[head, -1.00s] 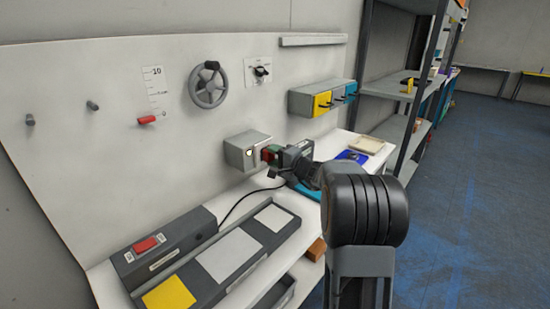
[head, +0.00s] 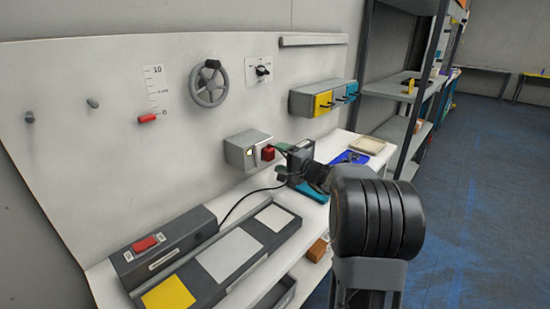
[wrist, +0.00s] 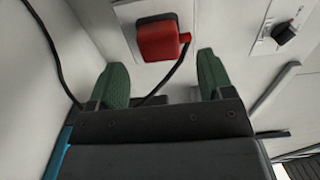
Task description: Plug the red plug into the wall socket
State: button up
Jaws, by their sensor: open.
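The red plug (head: 268,153) sits against the front face of the grey wall socket box (head: 240,152), and no gap between them is visible. In the wrist view the red plug (wrist: 160,40) lies against the socket's pale face plate (wrist: 137,10), with its black cable running down from it. My gripper (wrist: 160,82) is open, its two green fingers apart and empty, with the plug ahead of the fingertips and not between them. In the head view my gripper (head: 283,150) is just right of the plug. The plug's prongs are hidden.
A white bench (head: 307,213) runs below the panel, with a long dark tray (head: 184,293) and a box with a red switch (head: 145,243). A handwheel (head: 209,83) and yellow and blue boxes (head: 323,104) are on the panel. Shelving (head: 415,95) stands at right.

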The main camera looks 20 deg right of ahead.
jog(key=b+v, duration=0.1)
jog(key=v, duration=0.9)
jog(key=shift+s, duration=0.25)
